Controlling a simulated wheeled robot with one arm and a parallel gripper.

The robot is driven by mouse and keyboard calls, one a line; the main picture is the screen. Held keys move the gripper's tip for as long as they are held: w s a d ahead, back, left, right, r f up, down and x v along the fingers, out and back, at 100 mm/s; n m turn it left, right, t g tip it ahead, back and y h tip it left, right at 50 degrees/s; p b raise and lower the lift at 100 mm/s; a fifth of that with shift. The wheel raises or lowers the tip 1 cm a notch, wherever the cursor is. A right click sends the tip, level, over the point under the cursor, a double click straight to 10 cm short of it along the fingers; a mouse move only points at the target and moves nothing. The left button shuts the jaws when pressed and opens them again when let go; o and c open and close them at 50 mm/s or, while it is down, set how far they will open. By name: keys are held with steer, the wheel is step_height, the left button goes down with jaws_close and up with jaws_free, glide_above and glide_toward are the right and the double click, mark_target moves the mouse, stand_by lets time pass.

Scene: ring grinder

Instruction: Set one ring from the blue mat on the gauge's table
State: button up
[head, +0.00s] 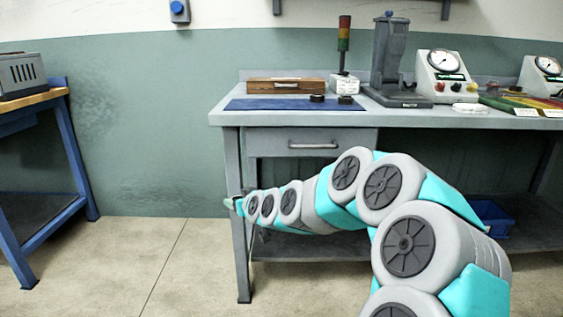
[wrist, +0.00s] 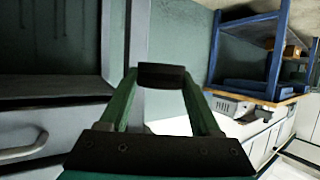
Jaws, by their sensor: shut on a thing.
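My gripper (wrist: 162,78) is shut on a dark ring (wrist: 162,70), held between its two green fingertips in the wrist view. In the head view my gripper (head: 232,203) is low at the left front of the bench, below its top, and the held ring is too small to make out there. The blue mat (head: 262,105) lies on the bench's left part. Two dark rings (head: 317,98) sit at its right side. A tall grey stand (head: 390,50) with a flat base, apparently the gauge, stands right of the mat, well away from my gripper.
The bench (head: 440,118) carries a wooden box (head: 285,87), a signal light (head: 343,35) and dial boxes (head: 445,75). A bench leg (head: 236,165) is close to my gripper. A blue-framed table (head: 75,150) stands at left, with open floor between.

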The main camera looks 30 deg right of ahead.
steer(key=w+a+f, duration=0.3)
steer(key=a+f, duration=1.1)
steer(key=shift+a+f+n, duration=0.25)
steer(key=shift+f+n, duration=0.05)
steer(key=shift+f, duration=0.1)
